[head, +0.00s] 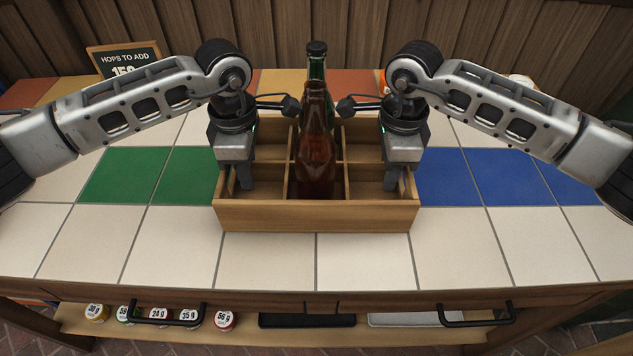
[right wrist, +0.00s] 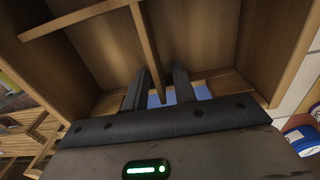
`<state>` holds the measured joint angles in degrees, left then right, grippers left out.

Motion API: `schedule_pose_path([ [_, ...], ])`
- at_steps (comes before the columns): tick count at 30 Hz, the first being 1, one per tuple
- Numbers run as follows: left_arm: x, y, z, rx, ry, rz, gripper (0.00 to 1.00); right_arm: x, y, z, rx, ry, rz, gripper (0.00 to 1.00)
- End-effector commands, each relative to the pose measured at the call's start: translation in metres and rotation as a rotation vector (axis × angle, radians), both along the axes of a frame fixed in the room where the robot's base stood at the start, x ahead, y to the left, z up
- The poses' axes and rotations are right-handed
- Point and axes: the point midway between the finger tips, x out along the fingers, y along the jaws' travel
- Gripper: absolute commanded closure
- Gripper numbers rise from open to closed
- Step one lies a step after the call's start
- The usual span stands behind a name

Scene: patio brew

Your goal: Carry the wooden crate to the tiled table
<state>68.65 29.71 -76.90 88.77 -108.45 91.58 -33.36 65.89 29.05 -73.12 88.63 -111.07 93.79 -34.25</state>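The wooden crate (head: 315,216) is in the middle of the tiled table (head: 370,262), level and close over or on its tiles; I cannot tell whether its base touches them. It also shows in the right wrist view (right wrist: 205,40). A brown bottle (head: 316,150) and a green bottle (head: 317,68) stand upright in its compartments. My left gripper (head: 246,186) is at the crate's left end. My right gripper (head: 389,188) is at the right end. Its two fingers (right wrist: 160,85) show apart at the end wall in the right wrist view. What lies between the fingertips is unclear.
A "HOPS TO ADD" sign (head: 125,58) stands at the back left. The green tiles (head: 150,176), blue tiles (head: 500,178) and front tiles are clear.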

Motion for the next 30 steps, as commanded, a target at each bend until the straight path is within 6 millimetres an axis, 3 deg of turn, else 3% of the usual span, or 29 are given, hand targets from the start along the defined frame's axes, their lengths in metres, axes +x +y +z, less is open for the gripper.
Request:
schedule_pose_path([
  [5, 0.001, 0.000, 0.018, -0.001, -0.004, -0.001, 0.73, 0.000, 0.000, 0.000, 0.000, 0.000, 0.000, 0.73],
  [18, 0.000, 0.000, 0.104, -0.001, -0.003, -0.001, 0.73, 0.000, 0.000, 0.000, 0.000, 0.000, 0.000, 0.73],
  [25, 0.000, 0.000, 0.120, 0.000, 0.000, -0.001, 0.73, 0.000, 0.000, 0.004, 0.000, -0.001, 0.000, 0.73],
  [30, 0.000, 0.000, 0.120, -0.001, 0.000, 0.000, 0.73, 0.001, 0.000, 0.028, 0.001, -0.005, 0.001, 0.73],
])
